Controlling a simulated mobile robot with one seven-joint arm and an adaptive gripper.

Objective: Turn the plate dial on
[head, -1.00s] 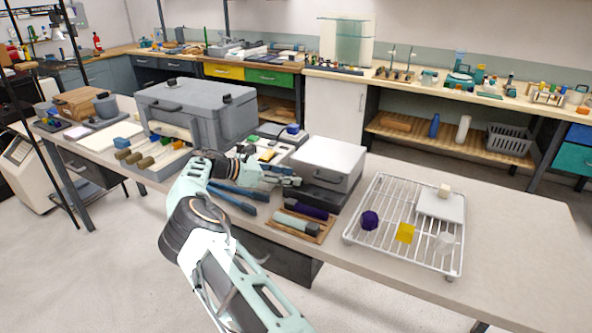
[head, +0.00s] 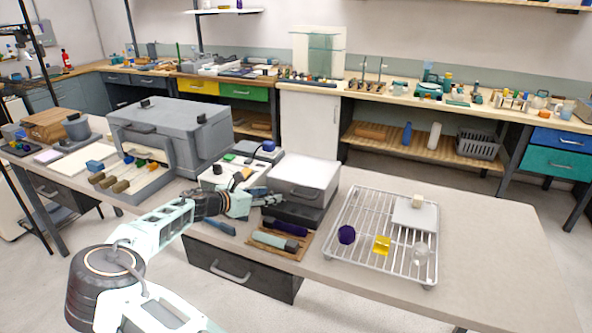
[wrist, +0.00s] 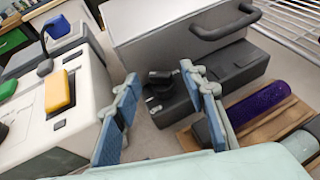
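The plate is a dark box (head: 305,213) under a silver lidded block (head: 303,172) at the middle of the bench. In the wrist view, the dark plate (wrist: 236,66) carries a small black dial (wrist: 161,78) on its left end. My gripper (wrist: 160,75) is open, its two blue-padded fingers standing apart with the dial seen between and just beyond their tips. I cannot tell if they touch it. In the head view, my gripper (head: 268,199) is at the plate's left end and the dial cannot be made out there.
A white device with a yellow switch (wrist: 58,92) stands close left of my gripper. A wooden tray (wrist: 245,135) with purple and grey-green rods lies at right. A wire rack (head: 340,235) stands further right; a large grey case (head: 170,130) stands behind left.

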